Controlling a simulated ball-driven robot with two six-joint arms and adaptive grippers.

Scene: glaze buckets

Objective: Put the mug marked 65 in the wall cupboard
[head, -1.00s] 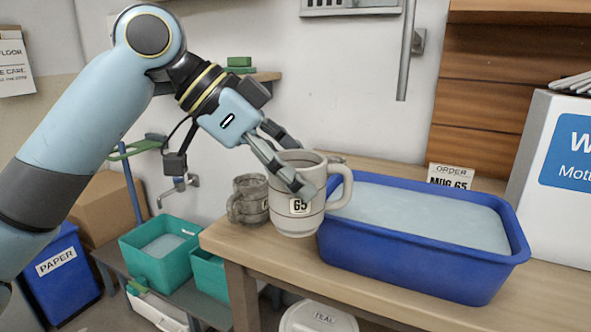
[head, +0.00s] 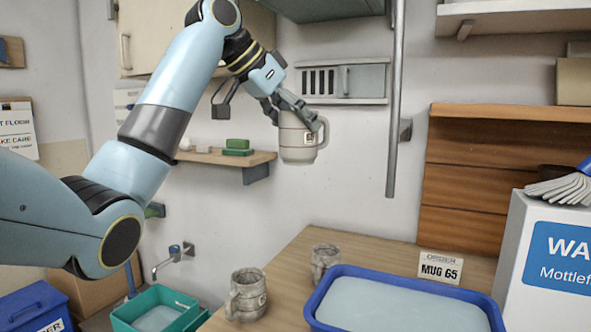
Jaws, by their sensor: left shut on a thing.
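My left gripper (head: 303,122) is shut on the cream-grey mug (head: 296,146) and holds it roughly upright in the air, in front of the wall and well above the table. A small tag shows on the mug's side, too small to read now; it read 65 in the earlier frame. Part of a cream cupboard door (head: 160,35) with a handle shows at the upper left, behind my arm. A grey underside (head: 330,8) shows at the top, right of it. The cupboard's inside is out of view. My right gripper is not in view.
Two similar mugs (head: 248,292) (head: 322,258) stand on the wooden table (head: 285,275). A blue tub (head: 325,318) of pale glaze is beside them, with the MUG 65 card (head: 440,267) behind. A small shelf (head: 222,157) and a vertical pipe (head: 395,110) flank the held mug.

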